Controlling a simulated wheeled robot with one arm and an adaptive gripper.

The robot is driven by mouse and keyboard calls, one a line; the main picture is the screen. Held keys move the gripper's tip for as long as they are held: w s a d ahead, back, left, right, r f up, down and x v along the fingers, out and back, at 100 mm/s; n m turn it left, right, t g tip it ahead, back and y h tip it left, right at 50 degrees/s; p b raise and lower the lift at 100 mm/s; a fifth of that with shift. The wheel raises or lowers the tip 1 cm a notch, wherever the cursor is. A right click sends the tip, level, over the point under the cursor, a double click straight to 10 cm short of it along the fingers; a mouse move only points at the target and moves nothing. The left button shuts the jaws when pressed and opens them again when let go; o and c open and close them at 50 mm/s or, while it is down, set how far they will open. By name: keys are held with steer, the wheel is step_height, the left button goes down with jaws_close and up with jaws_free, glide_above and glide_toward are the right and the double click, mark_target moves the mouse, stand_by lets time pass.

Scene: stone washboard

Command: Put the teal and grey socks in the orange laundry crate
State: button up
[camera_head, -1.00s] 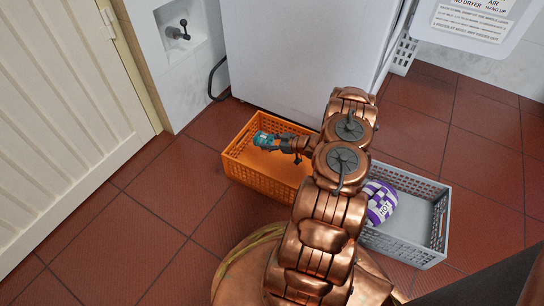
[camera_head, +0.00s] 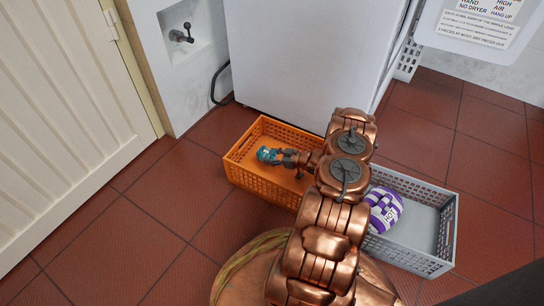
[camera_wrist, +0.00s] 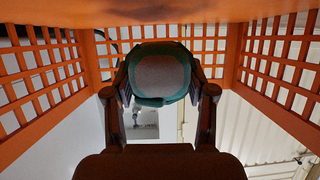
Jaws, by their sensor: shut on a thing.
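The teal and grey socks (camera_head: 267,154) are a small bundle, teal outside with grey showing, over the left part of the orange laundry crate (camera_head: 262,182). In the wrist view the bundle (camera_wrist: 160,74) sits between the two fingers of my gripper (camera_wrist: 160,90), which is shut on it. The crate's lattice walls (camera_wrist: 265,62) surround the gripper in that view, so the bundle is inside the crate. In the head view my gripper (camera_head: 283,157) reaches in from the right. My arm hides the crate's right end. I cannot tell whether the bundle touches the crate floor.
A grey crate (camera_head: 447,225) with a purple and white bundle (camera_head: 383,208) stands right of my arm. A white appliance (camera_head: 300,65) is close behind the orange crate. A cream slatted door (camera_head: 60,120) is at left. Red floor tiles (camera_head: 170,220) are clear at front left.

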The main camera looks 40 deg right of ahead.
steer(key=shift+f, duration=0.3)
steer(key=o, duration=1.1)
steer(key=shift+o, duration=0.2)
